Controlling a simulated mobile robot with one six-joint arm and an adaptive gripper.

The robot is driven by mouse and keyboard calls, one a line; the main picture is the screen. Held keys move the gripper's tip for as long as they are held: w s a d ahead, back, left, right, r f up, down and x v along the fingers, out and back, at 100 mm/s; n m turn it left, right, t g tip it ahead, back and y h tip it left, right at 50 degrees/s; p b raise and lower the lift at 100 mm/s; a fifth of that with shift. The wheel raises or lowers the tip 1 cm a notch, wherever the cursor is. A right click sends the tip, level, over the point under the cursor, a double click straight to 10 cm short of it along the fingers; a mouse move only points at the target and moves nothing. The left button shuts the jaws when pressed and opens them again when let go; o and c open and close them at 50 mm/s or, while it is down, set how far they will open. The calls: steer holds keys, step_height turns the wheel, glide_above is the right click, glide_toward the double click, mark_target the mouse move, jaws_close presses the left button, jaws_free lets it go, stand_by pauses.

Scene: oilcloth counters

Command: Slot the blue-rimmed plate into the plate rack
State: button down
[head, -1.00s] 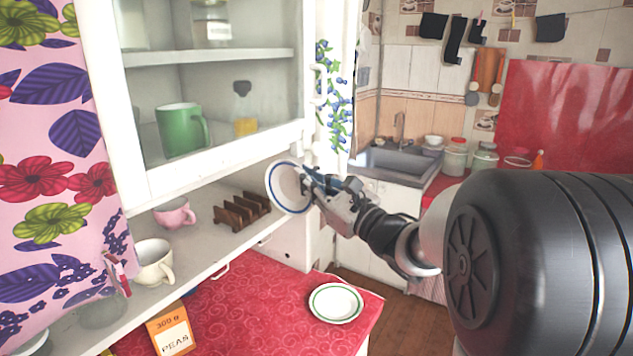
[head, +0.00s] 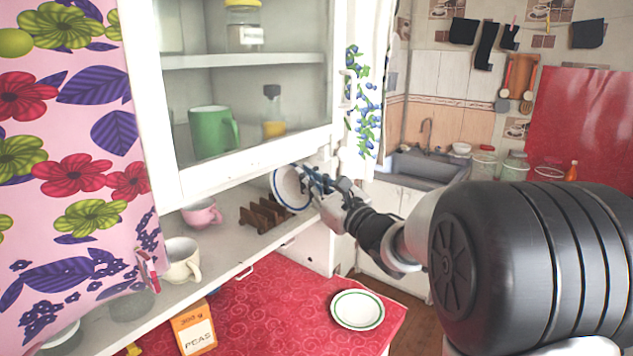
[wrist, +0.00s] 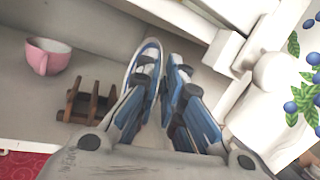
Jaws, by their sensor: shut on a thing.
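The white blue-rimmed plate (head: 288,188) is held upright on edge in my gripper (head: 318,184), which is shut on its rim. In the wrist view the plate (wrist: 150,50) shows nearly edge-on between the blue fingers of my gripper (wrist: 162,80). The brown wooden plate rack (head: 266,214) stands on the shelf under the cabinet, with its slats showing. In the wrist view the rack (wrist: 90,105) is left of the plate. The plate appears apart from the rack, to its right and a little above; the exact gap is hard to tell.
A pink cup (head: 203,213) and a cream cup (head: 182,262) stand on the shelf left of the rack. The upper cabinet (head: 245,165) overhangs the shelf closely. A green-rimmed plate (head: 357,310) and a peas box (head: 194,330) are on the red counter (head: 275,305).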

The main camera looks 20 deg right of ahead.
mark_target(283, 175)
steer(key=shift+w+a+f, duration=0.15)
steer(key=shift+w+a, duration=0.7)
steer(key=shift+w, duration=0.3)
steer(key=shift+w+a+f, duration=0.1)
steer(key=shift+w+a, duration=0.7)
steer(key=shift+w, duration=0.35)
steer(key=shift+f, duration=0.6)
steer(key=c, duration=1.7)
jaws_free()
steer(key=shift+o, duration=0.2)
steer(key=shift+s, duration=0.1)
